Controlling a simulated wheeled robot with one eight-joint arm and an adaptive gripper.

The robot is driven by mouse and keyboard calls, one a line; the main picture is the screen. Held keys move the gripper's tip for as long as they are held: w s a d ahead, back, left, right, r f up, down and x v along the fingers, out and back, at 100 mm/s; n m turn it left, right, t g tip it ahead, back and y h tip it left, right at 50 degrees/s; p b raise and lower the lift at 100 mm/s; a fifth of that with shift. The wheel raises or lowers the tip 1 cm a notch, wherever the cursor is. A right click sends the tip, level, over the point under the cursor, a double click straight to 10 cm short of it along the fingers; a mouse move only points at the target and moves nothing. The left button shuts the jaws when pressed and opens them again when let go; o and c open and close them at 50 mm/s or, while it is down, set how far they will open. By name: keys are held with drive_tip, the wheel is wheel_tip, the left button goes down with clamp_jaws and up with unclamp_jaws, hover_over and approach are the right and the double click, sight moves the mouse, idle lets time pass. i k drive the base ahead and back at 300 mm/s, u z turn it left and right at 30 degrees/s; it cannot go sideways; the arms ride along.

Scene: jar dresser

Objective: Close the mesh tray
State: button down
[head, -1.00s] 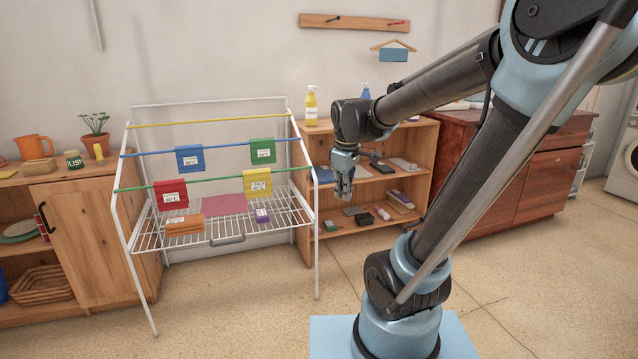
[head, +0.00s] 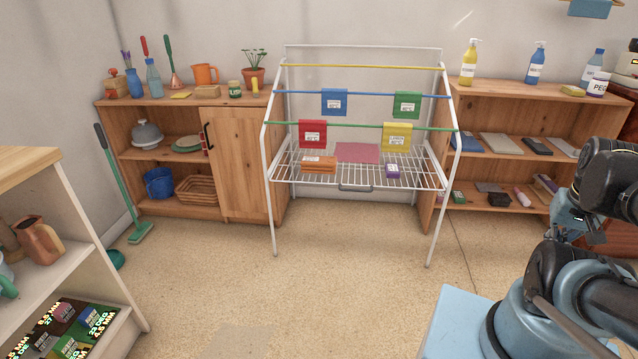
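The white wire mesh tray (head: 320,183) is level in a white folding rack (head: 449,95) in the middle of the head view. A grey handle (head: 356,188) is on its front edge. A folded orange cloth (head: 319,165), a pink cloth (head: 357,152) and a small purple item (head: 393,171) lie on it. I cannot tell how far the tray is drawn out. My gripper (head: 568,222) is at the far right, well apart from the tray. It is partly hidden by my arm, and its fingers are too unclear to judge.
A wooden cabinet (head: 232,165) stands left of the rack, and an open wooden shelf (head: 500,91) stands to the right. A pale shelf unit (head: 85,240) is at the near left. The floor (head: 350,260) before the rack is clear.

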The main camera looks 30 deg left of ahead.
sight(372, 186)
drive_tip(key=z, duration=1.2)
drive_tip(key=k, duration=1.05)
drive_tip(key=u, duration=1.55)
drive_tip(key=i, duration=1)
drive_tip(key=z, duration=0.05)
